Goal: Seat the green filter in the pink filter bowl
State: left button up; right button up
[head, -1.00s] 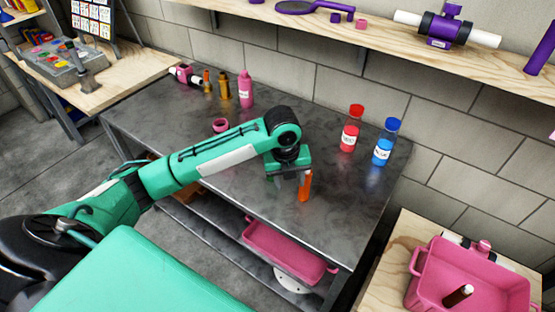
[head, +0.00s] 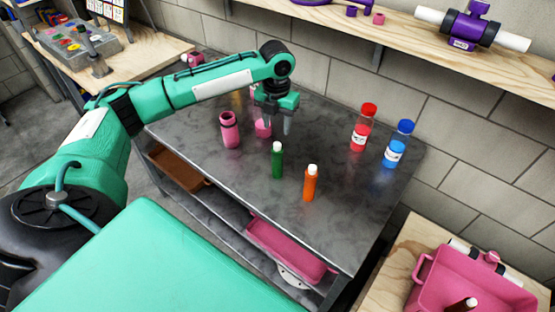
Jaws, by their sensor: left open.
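The green filter (head: 277,161), with a white top, stands upright on the dark metal table (head: 345,215). The pink filter bowl (head: 231,131), a cylinder that looks open at the top, stands upright to its left and slightly behind. My left gripper (head: 277,126) is open and empty, fingers pointing down, above and just behind the green filter and apart from it. An orange filter (head: 310,184) with a white top stands to the right of the green one. My right gripper is out of view.
A pink bottle (head: 262,128) is partly hidden behind my left gripper. Red (head: 360,138) and blue (head: 394,153) bottles stand at the back right. A pink tray (head: 285,250) is on the lower shelf, and a pink bin (head: 440,285) at right.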

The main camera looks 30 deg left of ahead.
aim_at(277, 144)
pick_arm(q)
notch_tip(277, 144, down, 2)
jog(key=shift+f, duration=0.1)
jog(key=shift+f+p, duration=0.45)
jog(key=shift+f, duration=0.05)
notch_tip(277, 144, down, 4)
jog(key=shift+r+p, duration=0.2)
jog(key=shift+p, duration=0.45)
jog(key=shift+f, duration=0.4)
jog(key=shift+d, duration=0.1)
jog(key=shift+c, duration=0.5)
grip_shut()
